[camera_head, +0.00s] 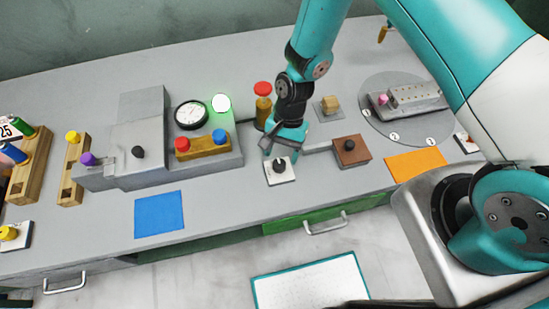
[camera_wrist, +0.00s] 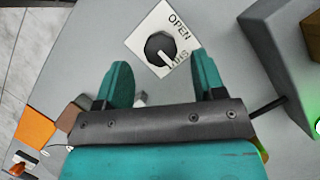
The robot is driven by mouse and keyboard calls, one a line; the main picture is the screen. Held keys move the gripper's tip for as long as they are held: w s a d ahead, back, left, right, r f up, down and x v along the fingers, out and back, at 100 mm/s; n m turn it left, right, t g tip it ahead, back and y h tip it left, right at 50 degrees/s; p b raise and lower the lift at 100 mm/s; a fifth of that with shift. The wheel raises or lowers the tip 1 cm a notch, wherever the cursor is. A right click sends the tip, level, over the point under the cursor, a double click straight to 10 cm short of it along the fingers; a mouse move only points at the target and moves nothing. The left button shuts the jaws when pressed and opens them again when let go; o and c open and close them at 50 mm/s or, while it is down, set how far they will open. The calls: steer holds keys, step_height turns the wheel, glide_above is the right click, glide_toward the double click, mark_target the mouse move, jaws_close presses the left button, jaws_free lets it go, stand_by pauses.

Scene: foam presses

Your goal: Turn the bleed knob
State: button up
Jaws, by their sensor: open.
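The bleed knob (camera_wrist: 159,47) is a round black knob on a white plate marked OPEN and SHUT. Its white pointer line points toward the SHUT side in the wrist view. In the head view the knob (camera_head: 279,164) and its plate (camera_head: 283,178) lie on the grey bench, just below my gripper (camera_head: 285,150). In the wrist view my gripper (camera_wrist: 161,80) is open and empty, its teal fingers spread. The knob lies ahead of the fingertips, roughly centred across the gap, and neither finger appears to touch it.
A brown block with a black knob (camera_head: 351,151) stands right of the plate. A red-capped brass post (camera_head: 263,103) stands behind my wrist. The grey press (camera_head: 138,140), gauge (camera_head: 191,115) and lit green lamp (camera_head: 221,103) are left. Bench between plate and blue mat (camera_head: 159,214) is clear.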

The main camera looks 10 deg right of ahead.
mark_target(280, 162)
steer(key=shift+p+x, duration=0.35)
steer(key=shift+x, duration=1.5)
